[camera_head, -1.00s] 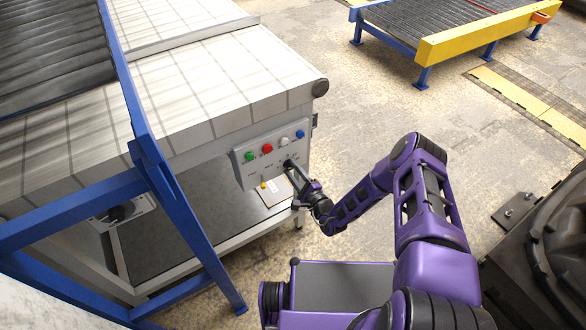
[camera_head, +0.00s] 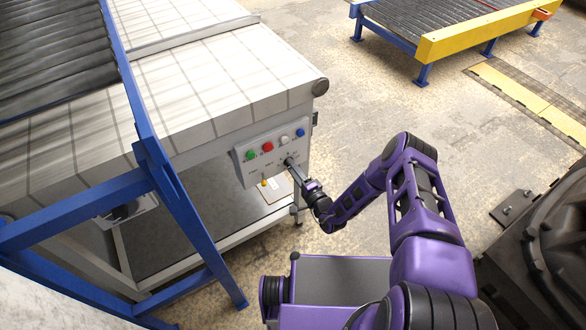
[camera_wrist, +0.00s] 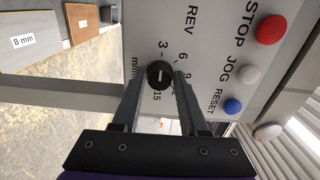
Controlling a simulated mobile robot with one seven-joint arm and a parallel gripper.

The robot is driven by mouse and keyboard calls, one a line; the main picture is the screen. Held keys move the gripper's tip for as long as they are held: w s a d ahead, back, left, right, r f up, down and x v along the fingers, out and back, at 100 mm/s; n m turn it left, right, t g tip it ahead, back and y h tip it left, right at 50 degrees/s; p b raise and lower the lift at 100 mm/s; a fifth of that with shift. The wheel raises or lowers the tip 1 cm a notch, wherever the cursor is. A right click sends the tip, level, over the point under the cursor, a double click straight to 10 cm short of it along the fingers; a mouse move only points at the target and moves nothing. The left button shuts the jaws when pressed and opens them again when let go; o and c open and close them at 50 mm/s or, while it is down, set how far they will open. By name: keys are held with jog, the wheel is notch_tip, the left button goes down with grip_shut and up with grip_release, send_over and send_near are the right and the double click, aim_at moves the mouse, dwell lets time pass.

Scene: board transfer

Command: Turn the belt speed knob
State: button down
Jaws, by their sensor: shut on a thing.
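The belt speed knob (camera_wrist: 160,75) is a black round dial with a pale pointer line. It sits on the grey control panel (camera_wrist: 215,20), amid printed numbers such as 3, 6, 9 and 15. In the wrist view my gripper (camera_wrist: 165,84) has a finger on each side of the knob and is shut on it. In the head view my gripper (camera_head: 290,164) reaches the lower right part of the panel (camera_head: 240,165), and the knob is hard to make out there.
Green (camera_head: 251,155), red (camera_head: 268,146), white (camera_head: 285,140) and blue (camera_head: 300,133) buttons line the panel's top. A blue frame leg (camera_head: 190,225) stands left of my arm. Open floor lies to the right. A board labelled "8 mm" (camera_wrist: 30,40) shows in the wrist view.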

dwell(0.3)
jog(key=shift+c, duration=2.2)
grip_release()
jog(key=shift+d, duration=0.1)
